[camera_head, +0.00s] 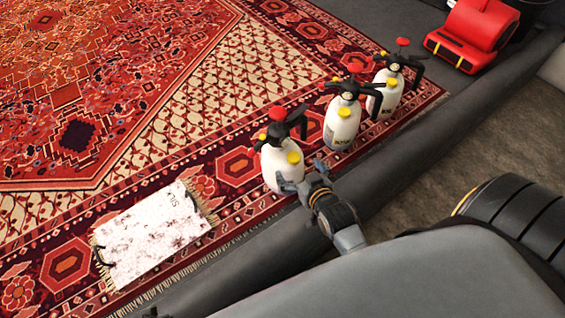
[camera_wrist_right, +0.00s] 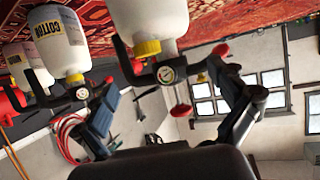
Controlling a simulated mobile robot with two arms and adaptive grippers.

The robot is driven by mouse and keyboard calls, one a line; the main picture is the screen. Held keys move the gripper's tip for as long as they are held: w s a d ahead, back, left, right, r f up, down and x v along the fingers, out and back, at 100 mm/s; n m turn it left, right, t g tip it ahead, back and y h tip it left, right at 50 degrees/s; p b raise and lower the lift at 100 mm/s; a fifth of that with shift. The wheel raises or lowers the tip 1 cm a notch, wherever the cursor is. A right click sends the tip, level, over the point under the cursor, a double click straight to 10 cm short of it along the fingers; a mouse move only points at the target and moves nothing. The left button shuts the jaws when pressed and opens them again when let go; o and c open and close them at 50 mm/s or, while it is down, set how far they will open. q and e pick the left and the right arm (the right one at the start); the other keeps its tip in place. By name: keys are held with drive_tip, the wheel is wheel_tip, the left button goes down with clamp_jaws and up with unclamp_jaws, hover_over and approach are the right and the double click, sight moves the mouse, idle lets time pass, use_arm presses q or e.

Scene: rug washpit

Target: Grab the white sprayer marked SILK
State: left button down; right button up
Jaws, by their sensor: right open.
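Three white sprayers with black pump tops and yellow caps stand upright in a row along the rug's edge. The nearest sprayer (camera_head: 281,163) has a red knob; its label is not readable from here. The middle sprayer (camera_head: 342,122) and the far sprayer (camera_head: 387,92) are behind it to the right. My right gripper (camera_head: 302,176) is open, low beside the nearest sprayer. In the right wrist view, which is upside down, the nearest sprayer's white body (camera_wrist_right: 150,18) and gauge show between the spread fingers. The neighbouring sprayer (camera_wrist_right: 56,42) there reads COTTON.
A patterned red rug (camera_head: 215,95) lies under the sprayers. A white fringed, stained piece (camera_head: 150,235) with a small marking lies on it at the lower left. A dark raised edge (camera_head: 440,140) runs beside the rug. A red blower (camera_head: 472,35) stands at upper right.

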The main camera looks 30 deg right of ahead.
sight(282, 152)
use_arm(q)
drive_tip(key=shift+f, duration=0.1)
use_arm(e)
drive_tip(key=b+x, duration=0.2)
drive_tip(key=x, duration=0.6)
drive_tip(key=shift+w+r, duration=0.1)
drive_tip(key=shift+w, duration=0.05)
drive_tip(key=shift+w+d+b, duration=0.1)
drive_tip(key=shift+w+b, duration=0.2)
drive_tip(key=shift+w, duration=0.35)
drive_tip(key=shift+b+x, duration=0.45)
drive_tip(key=shift+x, duration=0.65)
drive_tip(key=shift+b+x, duration=0.35)
drive_tip(key=shift+x, duration=0.65)
drive_tip(key=shift+w, duration=0.35)
use_arm(q)
drive_tip(key=w+v, duration=0.1)
drive_tip(key=v, duration=0.9)
drive_tip(key=shift+r+t, duration=0.4)
drive_tip(key=shift+r, duration=0.05)
use_arm(e)
drive_tip(key=shift+r, duration=0.1)
use_arm(q)
drive_tip(key=shift+a, duration=0.1)
use_arm(e)
drive_tip(key=shift+c, duration=0.4)
